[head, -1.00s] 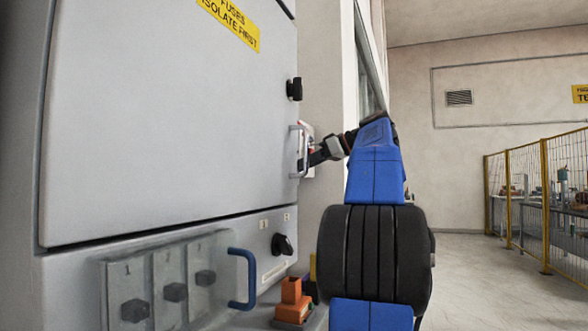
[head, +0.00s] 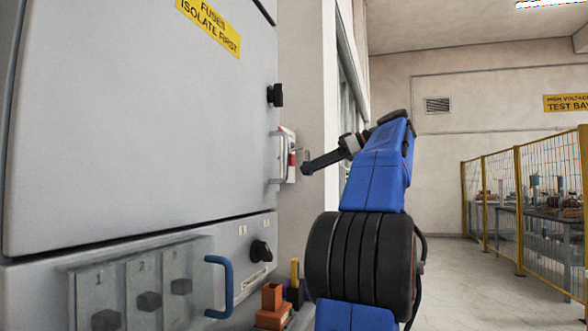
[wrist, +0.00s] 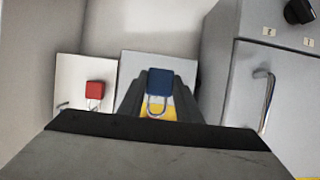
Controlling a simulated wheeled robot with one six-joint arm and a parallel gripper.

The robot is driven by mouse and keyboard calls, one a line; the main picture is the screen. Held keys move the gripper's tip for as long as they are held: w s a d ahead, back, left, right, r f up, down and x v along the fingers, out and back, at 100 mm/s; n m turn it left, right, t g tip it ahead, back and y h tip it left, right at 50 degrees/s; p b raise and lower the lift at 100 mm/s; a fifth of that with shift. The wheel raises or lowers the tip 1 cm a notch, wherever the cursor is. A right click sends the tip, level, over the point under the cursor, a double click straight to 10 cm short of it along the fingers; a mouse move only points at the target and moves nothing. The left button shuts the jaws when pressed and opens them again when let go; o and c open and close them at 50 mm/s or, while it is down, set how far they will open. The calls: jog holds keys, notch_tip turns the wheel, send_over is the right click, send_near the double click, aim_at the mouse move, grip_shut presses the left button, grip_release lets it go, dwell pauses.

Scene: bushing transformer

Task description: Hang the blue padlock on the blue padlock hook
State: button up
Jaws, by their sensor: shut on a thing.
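The blue padlock (wrist: 159,81) is between the fingers of my gripper (head: 306,168), which is shut on it. Its metal shackle points down in the wrist picture. A small white board (wrist: 72,75) is to its left, with a red padlock (wrist: 95,89) on it. A small dark peg (wrist: 63,105) shows on the board beside the red padlock; I cannot tell whether it is the blue padlock hook. In the head view the board (head: 290,143) is on the wall past the cabinet, just left of my gripper. The blue padlock cannot be made out there.
The grey cabinet (head: 130,130) fills the left, with a door handle (wrist: 268,100), black knobs and a blue handle (head: 225,285). A grey panel with a yellow patch (wrist: 150,113) lies behind the blue padlock. Orange blocks (head: 272,298) are low by the cabinet.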

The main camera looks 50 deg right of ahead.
jog(key=s+d, duration=0.3)
jog(key=s, duration=0.4)
jog(key=shift+r, duration=0.2)
jog(key=shift+r, duration=0.45)
